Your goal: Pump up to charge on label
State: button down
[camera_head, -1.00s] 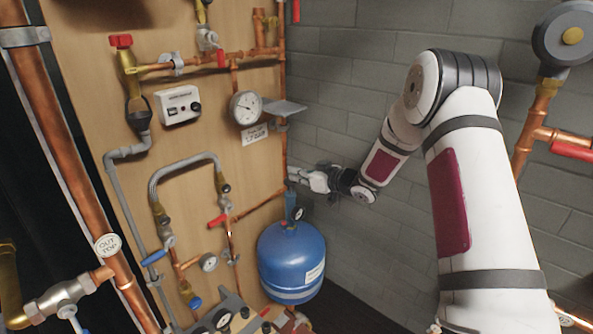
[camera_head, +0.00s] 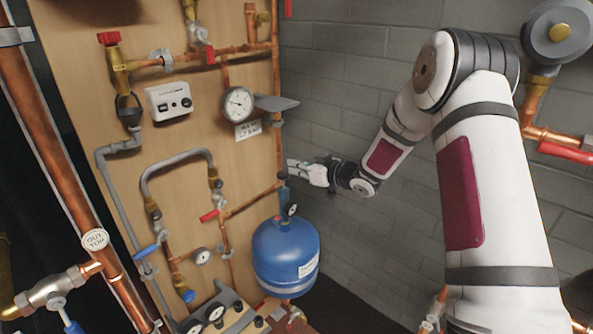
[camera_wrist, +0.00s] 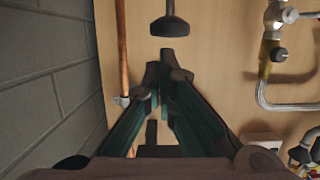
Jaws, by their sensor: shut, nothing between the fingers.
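My gripper (camera_head: 292,166) is shut and empty beside the wooden board, above a blue vessel (camera_head: 285,262). A slim blue-grey pump-like cylinder (camera_head: 283,192) with a small dark gauge (camera_head: 291,209) stands on top of the vessel. In the wrist view my shut fingertips (camera_wrist: 166,62) point at the board; just past them is a dark round knob on a stem (camera_wrist: 171,26), seemingly the cylinder's handle, with no clear contact. A white label (camera_head: 247,130) hangs below a larger round gauge (camera_head: 238,104); its small text is hard to read. The small gauge's reading is too small to tell.
A grey shelf (camera_head: 277,103) juts out above my gripper. A copper pipe (camera_wrist: 122,50) runs close by it, and a braided hose (camera_wrist: 285,105) is at the right of the wrist view. A grey block wall (camera_head: 350,75) stands behind. Several valves and pipes crowd the board.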

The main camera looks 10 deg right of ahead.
jog(key=v, duration=0.7)
jog(key=shift+s, duration=0.35)
jog(key=shift+r, duration=0.2)
dwell(0.9)
